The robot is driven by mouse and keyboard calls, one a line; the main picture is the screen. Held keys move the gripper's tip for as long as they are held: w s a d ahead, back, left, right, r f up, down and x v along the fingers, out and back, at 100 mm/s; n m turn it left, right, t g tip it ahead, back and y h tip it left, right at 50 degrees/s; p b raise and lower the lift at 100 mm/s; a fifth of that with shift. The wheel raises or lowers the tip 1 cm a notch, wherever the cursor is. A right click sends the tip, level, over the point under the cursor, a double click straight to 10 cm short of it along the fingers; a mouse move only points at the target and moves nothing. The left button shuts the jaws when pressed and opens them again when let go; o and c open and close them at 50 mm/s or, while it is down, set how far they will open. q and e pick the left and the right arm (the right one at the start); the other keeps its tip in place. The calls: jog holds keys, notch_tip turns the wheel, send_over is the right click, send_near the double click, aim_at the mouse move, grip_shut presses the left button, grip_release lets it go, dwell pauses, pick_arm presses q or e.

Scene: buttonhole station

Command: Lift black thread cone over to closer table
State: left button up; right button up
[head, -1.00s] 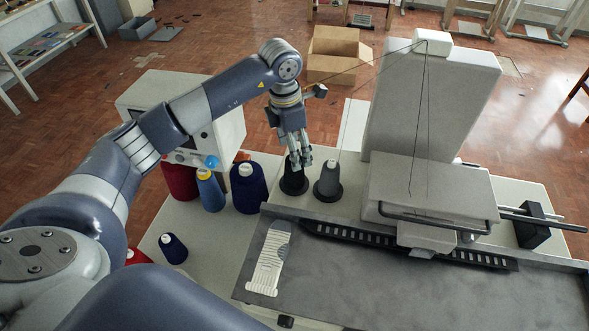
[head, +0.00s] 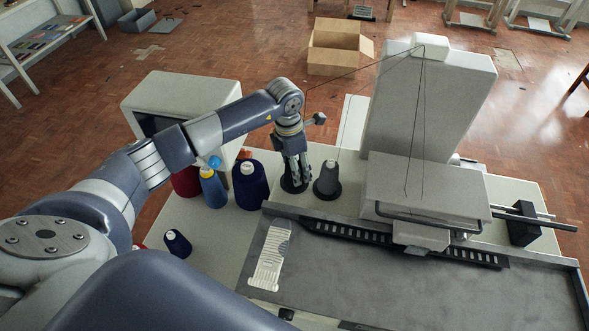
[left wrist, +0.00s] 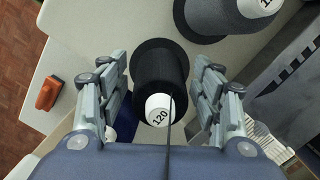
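The black thread cone (head: 290,186) stands upright on the white table behind the sewing machine's grey work surface. In the left wrist view the black cone (left wrist: 156,75) shows its white top marked 120, between my gripper's fingers. My left gripper (head: 296,178) has come down over the cone from above. In the left wrist view its fingers (left wrist: 160,100) are spread on both sides of the cone, with gaps between. A dark thread crosses that view in front of the cone. My right gripper is not in view.
A dark grey cone (head: 327,181) stands close on the right. Navy (head: 250,186), blue (head: 212,188) and red (head: 185,182) cones stand to the left. A small navy cone (head: 178,243) is nearer. The sewing machine (head: 428,190) stands right.

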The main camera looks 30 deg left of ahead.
pick_arm(q)
jog(key=c, duration=0.7)
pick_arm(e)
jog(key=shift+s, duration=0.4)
pick_arm(q)
notch_tip(320, 180, up, 8)
jog(key=b, duration=0.3)
jog(key=shift+r, duration=1.7)
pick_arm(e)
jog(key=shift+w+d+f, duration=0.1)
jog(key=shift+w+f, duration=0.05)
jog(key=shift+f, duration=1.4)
